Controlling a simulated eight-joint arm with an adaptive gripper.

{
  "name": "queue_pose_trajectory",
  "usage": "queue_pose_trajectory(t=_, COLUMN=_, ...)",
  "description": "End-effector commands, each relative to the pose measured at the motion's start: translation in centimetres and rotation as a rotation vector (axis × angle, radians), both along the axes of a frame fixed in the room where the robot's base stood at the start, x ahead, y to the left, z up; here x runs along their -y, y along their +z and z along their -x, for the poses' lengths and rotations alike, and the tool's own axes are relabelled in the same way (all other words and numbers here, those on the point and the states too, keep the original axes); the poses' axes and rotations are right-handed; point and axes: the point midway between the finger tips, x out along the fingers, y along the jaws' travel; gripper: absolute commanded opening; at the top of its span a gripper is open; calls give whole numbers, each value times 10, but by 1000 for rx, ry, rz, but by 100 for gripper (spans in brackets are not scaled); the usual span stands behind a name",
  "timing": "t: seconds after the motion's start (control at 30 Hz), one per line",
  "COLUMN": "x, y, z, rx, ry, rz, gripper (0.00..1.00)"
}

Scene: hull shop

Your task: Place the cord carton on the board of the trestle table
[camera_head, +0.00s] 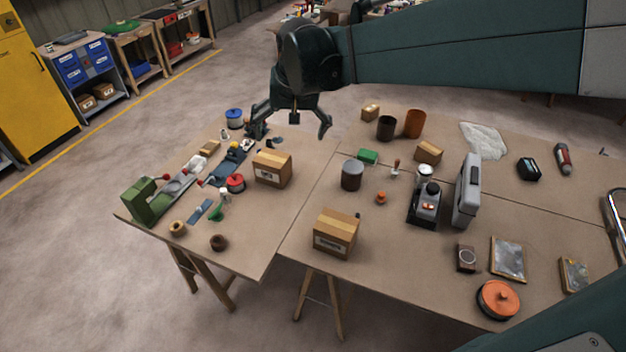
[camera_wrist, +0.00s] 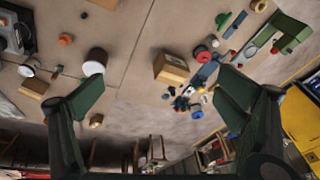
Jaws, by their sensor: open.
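Two larger brown cartons with pale tape stand on the trestle table board (camera_head: 285,213). One carton (camera_head: 272,168) is on the left part; the other carton (camera_head: 336,233) is near the front edge. I cannot read which is the cord carton. My gripper (camera_head: 294,122) is open and empty, above the far side of the table, apart from both. In the wrist view, my open fingers (camera_wrist: 160,98) spread wide, and the left-part carton (camera_wrist: 171,68) shows beyond them. The front carton (camera_wrist: 103,4) is cut by the top edge there.
Smaller cartons (camera_head: 429,151) lie farther back. A grey can (camera_head: 352,175), a green machine (camera_head: 139,202), a grey upright case (camera_head: 467,190) and an orange reel (camera_head: 498,299) crowd the board. Bare board shows between the two larger cartons and along the left part's front.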

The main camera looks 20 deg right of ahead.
Motion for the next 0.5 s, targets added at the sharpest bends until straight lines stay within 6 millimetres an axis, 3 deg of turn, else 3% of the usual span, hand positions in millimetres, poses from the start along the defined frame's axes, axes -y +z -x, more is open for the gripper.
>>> queue_pose_trajectory(t=0.5, x=1, y=13, z=95, rx=99, ry=116, rz=47, gripper=94)
